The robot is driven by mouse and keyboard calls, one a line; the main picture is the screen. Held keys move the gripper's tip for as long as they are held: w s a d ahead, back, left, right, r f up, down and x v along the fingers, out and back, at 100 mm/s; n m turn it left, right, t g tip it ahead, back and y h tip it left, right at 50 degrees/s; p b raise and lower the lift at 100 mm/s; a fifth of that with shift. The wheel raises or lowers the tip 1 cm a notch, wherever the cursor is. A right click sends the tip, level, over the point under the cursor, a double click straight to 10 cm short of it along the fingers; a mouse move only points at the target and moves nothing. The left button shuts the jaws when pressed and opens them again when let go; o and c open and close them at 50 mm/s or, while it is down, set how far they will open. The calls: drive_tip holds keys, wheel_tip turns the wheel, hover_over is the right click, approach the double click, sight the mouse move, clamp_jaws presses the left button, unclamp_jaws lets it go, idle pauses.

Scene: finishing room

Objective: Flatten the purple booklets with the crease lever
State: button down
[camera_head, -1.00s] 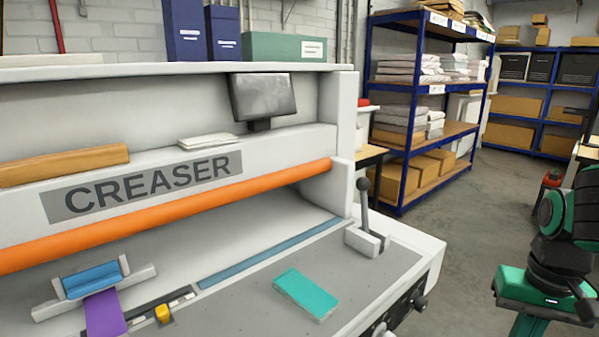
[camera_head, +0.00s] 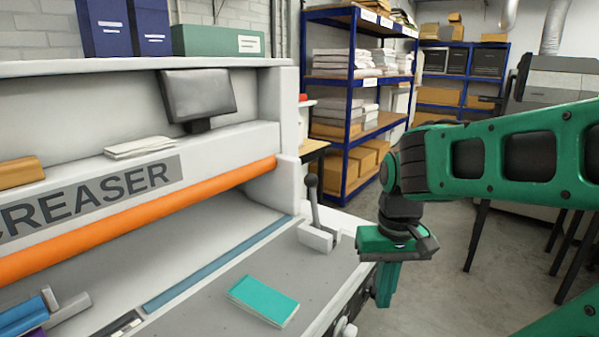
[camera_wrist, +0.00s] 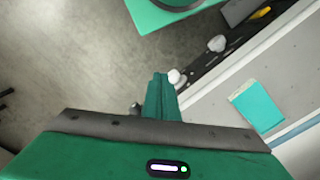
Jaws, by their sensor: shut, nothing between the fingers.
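The crease lever (camera_head: 313,205) is a grey handle standing nearly upright in a white base (camera_head: 318,237) at the right end of the creaser's bed. The purple booklets are almost out of view; only a purple sliver shows by the blue-topped holder (camera_head: 22,316) at the lower left of the head view. My gripper (camera_head: 388,287) points down, shut and empty, right of the lever and beside the machine's front edge. Its closed fingers (camera_wrist: 158,98) show in the wrist view over the floor, near the front knobs.
A teal booklet (camera_head: 263,300) lies flat on the creaser's grey bed, left of my gripper. An orange roller (camera_head: 150,215) spans the machine above the bed. Blue shelving (camera_head: 352,100) stands behind. The floor (camera_head: 430,275) to the right is open.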

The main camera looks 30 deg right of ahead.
drive_tip(key=w+d+r+n, duration=0.1)
drive_tip(key=w+r+n, duration=0.1)
drive_tip(key=w+r, duration=0.5)
drive_tip(key=w+d+r+n+t, duration=0.1)
drive_tip(key=w+r, duration=0.6)
drive_tip(key=w, duration=1.1)
drive_tip(key=w+d+r+n, duration=0.2)
drive_tip(key=w+r+n, duration=0.3)
drive_tip(key=w, duration=0.8)
wheel_tip(320, 180, up, 3)
drive_tip(key=shift+w+d+r+t, duration=0.1)
drive_tip(key=shift+w+d+t, duration=0.1)
drive_tip(key=shift+t, duration=0.1)
wheel_tip(320, 180, down, 10)
drive_tip(key=w, duration=0.1)
drive_tip(key=shift+s+d+r, duration=0.2)
drive_tip(key=shift+s, duration=0.7)
drive_tip(key=shift+s+d+r, duration=0.15)
drive_tip(key=shift+s+r, duration=0.05)
drive_tip(key=shift+s, duration=0.65)
drive_tip(key=shift+d, duration=0.1)
